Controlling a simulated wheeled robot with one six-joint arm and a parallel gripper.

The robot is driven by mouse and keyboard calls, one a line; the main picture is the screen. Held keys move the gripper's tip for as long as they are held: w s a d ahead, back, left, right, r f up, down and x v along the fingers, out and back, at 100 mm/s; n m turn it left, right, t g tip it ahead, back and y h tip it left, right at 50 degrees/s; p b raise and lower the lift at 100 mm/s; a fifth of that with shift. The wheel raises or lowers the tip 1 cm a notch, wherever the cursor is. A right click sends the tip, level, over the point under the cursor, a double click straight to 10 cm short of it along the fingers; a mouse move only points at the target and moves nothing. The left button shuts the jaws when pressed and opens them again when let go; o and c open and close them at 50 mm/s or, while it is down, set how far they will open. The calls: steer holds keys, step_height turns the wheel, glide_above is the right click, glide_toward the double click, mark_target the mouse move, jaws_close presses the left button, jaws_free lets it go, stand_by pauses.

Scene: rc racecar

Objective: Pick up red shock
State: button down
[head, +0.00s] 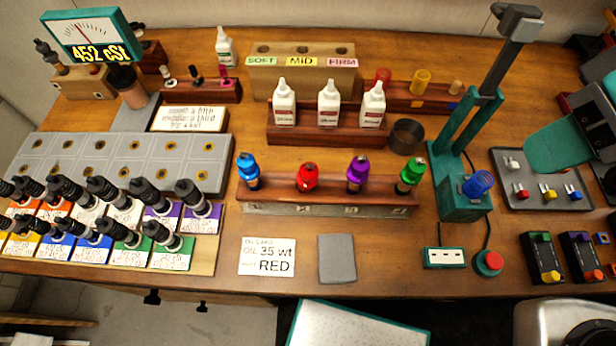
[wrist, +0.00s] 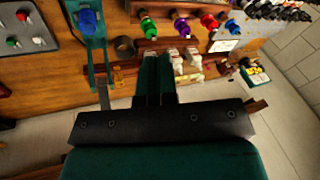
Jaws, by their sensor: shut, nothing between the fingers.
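The red shock (head: 307,178) stands in a low wooden rack (head: 385,192), between a blue shock (head: 247,170) on its left and a purple one (head: 358,172) on its right. A green shock (head: 411,174) stands at the rack's right end. In the wrist view the red shock (wrist: 208,21) shows near the top, well beyond my gripper (wrist: 157,58). My gripper's two teal fingers are together, with nothing between them, and apart from the rack. My gripper is not identifiable in the head view.
Several black shocks (head: 105,190) lie over coloured cards at left. White bottles (head: 328,104) stand behind the rack. A white card reading "35 wt RED" (head: 267,257) and a grey pad (head: 337,259) lie in front. A tall teal press (head: 468,150) stands right of the rack.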

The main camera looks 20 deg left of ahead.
steer(key=c, duration=1.4)
jaws_free()
steer(key=shift+w+a, duration=0.15)
steer(key=o, duration=0.7)
steer(key=a+m, duration=0.1)
steer(key=a, duration=0.1)
steer(key=w+a+m, duration=0.1)
steer(key=a, duration=0.1)
steer(key=w+a+m+h, duration=0.1)
steer(key=a, duration=0.2)
steer(key=shift+w+a+f+m, duration=0.1)
steer(key=shift+w+f+m, duration=0.05)
steer(key=shift+w+m, duration=0.15)
steer(key=shift+o, duration=0.2)
steer(key=m+h, duration=0.1)
steer(key=m, duration=0.5)
glide_toward(308, 174)
steer(key=f, duration=0.2)
steer(key=a+f+p, duration=0.1)
steer(key=f, duration=0.3)
steer(key=shift+w+a, duration=0.15)
steer(key=shift+a, duration=0.2)
steer(key=shift+w+a+f+p, duration=0.2)
steer(key=shift+f+p, duration=0.45)
steer(key=shift+f, duration=0.8)
steer(key=shift+w+a+f+p, duration=0.15)
steer(key=shift+f+p, duration=0.5)
steer(key=shift+f, duration=0.75)
